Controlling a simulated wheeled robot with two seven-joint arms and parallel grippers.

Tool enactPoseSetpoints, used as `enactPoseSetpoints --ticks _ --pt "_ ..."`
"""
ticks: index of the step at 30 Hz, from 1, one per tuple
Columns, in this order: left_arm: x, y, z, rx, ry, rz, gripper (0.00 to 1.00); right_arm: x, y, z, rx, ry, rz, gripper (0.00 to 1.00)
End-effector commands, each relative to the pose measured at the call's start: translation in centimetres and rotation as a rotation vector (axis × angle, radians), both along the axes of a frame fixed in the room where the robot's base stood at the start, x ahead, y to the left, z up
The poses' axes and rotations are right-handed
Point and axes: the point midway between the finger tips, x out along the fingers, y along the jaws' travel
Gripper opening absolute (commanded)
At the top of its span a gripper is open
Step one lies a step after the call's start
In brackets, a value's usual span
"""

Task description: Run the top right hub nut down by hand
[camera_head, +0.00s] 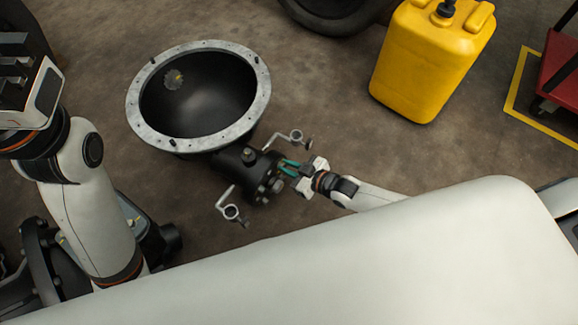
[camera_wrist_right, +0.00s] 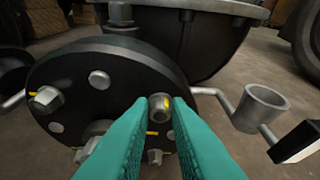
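The dark round hub (camera_wrist_right: 95,75) fills the left and middle of the right wrist view, with several bolt heads and nuts on its face. In the head view the hub (camera_head: 262,183) is at the end of the black axle housing. In the head view my right gripper (camera_head: 289,167) reaches the hub from the right. My left gripper (camera_head: 14,68) is at the upper left, away from the hub; its opening is unclear.
A large black bowl-shaped housing with a pale flange (camera_head: 140,120) stands behind the hub. Bracket arms with ring ends (camera_head: 231,211) stick out on both sides; one cup (camera_wrist_right: 262,108) is close right of my fingers. A yellow canister (camera_head: 430,60) and red cart (camera_head: 562,75) stand farther right.

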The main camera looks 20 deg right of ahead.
Motion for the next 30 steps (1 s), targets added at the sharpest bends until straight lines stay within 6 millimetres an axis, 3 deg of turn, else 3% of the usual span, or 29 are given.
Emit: enactPoseSetpoints --ticks 1,4,16,30 --pt "0.0 0.0 0.0 0.001 -0.001 0.0 0.41 0.0 0.1 0.0 0.001 0.0 0.001 0.25" --pt "0.0 0.0 0.0 0.001 -0.001 0.0 0.41 -0.1 0.1 0.0 0.0 0.0 0.001 0.41" --pt "-0.2 0.0 0.7 -0.002 -0.009 -0.001 0.41 -0.7 -0.5 0.5 -0.001 0.0 0.0 0.41" --pt "1.5 0.4 -2.0 -0.011 0.161 -0.008 0.41 -7.5 -5.4 4.1 -0.001 0.002 0.001 0.41"
